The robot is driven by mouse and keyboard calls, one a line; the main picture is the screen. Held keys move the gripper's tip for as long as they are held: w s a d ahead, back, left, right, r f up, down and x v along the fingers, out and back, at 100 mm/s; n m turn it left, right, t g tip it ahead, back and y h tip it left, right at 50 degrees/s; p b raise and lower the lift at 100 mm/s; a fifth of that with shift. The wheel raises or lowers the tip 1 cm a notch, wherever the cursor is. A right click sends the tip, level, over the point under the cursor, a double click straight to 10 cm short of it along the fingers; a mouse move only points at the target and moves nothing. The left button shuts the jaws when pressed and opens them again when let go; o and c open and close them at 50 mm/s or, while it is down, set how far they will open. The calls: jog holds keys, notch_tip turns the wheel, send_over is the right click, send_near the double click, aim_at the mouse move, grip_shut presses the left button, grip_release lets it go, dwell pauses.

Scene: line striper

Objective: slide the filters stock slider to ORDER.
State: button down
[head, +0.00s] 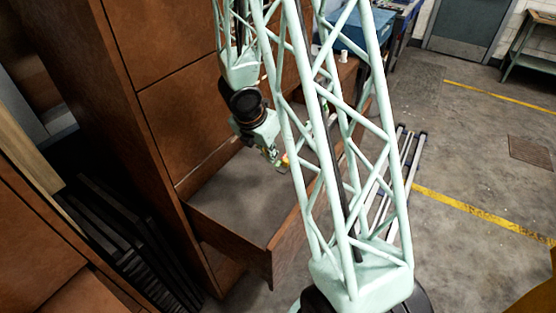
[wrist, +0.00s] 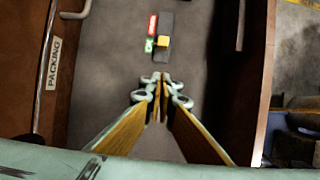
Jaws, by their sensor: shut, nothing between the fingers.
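The stock slider is a dark strip (wrist: 164,22) on the grey floor of an open drawer, at the top middle of the wrist view. A yellow knob (wrist: 162,41) sits low on the strip, beside a green label (wrist: 149,45). A red label (wrist: 152,25) is farther up; the lettering on both is too small to read surely. My gripper (wrist: 158,82) is shut and empty, its fingertips below the knob in the picture and apart from it. In the head view my gripper (head: 283,163) is over the open drawer, partly hidden by my lattice arm; the slider cannot be made out there.
The open wooden drawer (head: 228,238) has raised walls around my gripper. A panel labelled PACKING (wrist: 54,62) stands at the left in the wrist view. The brown cabinet (head: 175,110) rises behind the drawer. Grey floor (head: 470,170) is open at the right.

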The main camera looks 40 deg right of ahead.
aim_at(286, 162)
jog(key=b+x, duration=0.4)
jog(key=x, duration=0.6)
jog(key=shift+f, duration=0.15)
jog(key=shift+w+d+r+p, duration=0.1)
jog(key=shift+d+p, duration=0.15)
jog(key=shift+d, duration=0.2)
jog(key=shift+w+d+r+p, duration=0.1)
jog(key=shift+d+r+p, duration=0.1)
jog(key=shift+d, duration=0.25)
jog(key=shift+w+d+f+p, duration=0.1)
jog(key=shift+w+d+p, duration=0.05)
jog(key=shift+d, duration=0.4)
jog(key=shift+w+d+p, duration=0.15)
jog(key=shift+w+d, duration=0.05)
jog(key=shift+d, duration=0.3)
